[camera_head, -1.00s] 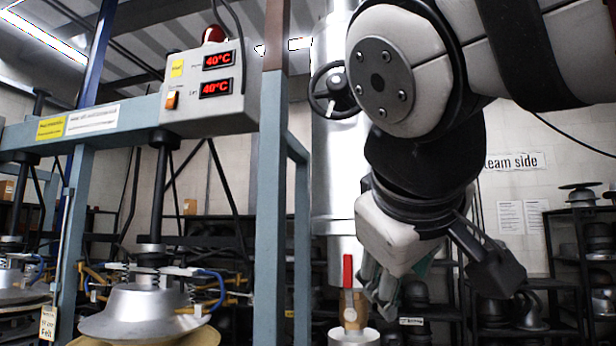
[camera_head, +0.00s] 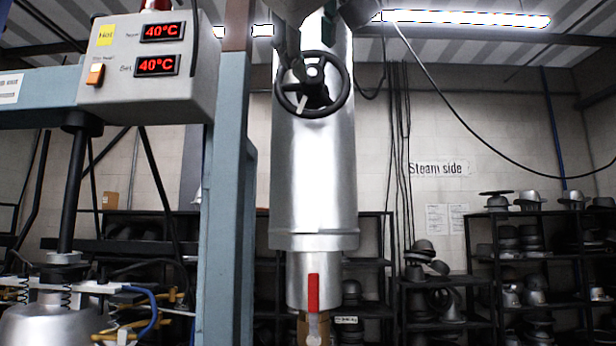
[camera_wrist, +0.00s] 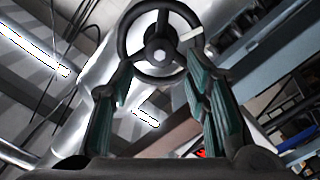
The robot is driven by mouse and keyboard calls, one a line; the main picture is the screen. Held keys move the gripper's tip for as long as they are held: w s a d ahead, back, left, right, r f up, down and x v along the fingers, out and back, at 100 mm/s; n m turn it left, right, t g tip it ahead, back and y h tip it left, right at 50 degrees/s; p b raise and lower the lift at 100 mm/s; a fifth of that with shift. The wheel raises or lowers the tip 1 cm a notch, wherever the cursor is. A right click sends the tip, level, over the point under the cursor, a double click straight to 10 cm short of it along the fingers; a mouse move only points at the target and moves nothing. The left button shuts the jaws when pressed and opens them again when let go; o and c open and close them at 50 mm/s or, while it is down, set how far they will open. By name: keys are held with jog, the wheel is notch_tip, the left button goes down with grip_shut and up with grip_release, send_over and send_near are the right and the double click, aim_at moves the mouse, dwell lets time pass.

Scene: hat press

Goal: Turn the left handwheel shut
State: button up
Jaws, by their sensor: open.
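A black handwheel (camera_head: 313,92) with several spokes and a hub is mounted on the front of a vertical silver pipe (camera_head: 313,190). It is the only handwheel in view. In the wrist view the handwheel (camera_wrist: 160,50) lies just beyond my fingertips, and a small pale tab shows at its rim. My gripper (camera_wrist: 155,72) is open, with teal-padded fingers spread to either side of the wheel's lower rim. In the head view my gripper (camera_head: 308,52) reaches down from the top edge to the wheel's upper part. I cannot tell whether the fingers touch the rim.
A red lever (camera_head: 313,292) sits low on the pipe. To the left stand a blue-grey press frame (camera_head: 228,200) and a control box (camera_head: 150,65) reading 40°C. Shelves with hats (camera_head: 440,300) line the back wall. A "Steam side" sign (camera_head: 438,168) hangs there.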

aim_at(312, 73)
jog(key=w, duration=0.4)
jog(key=w+p, duration=0.1)
jog(key=w, duration=0.3)
jog(key=shift+w+d, duration=0.2)
jog(key=shift+w, duration=0.1)
jog(key=shift+c, duration=0.6)
jog(key=c, duration=0.8)
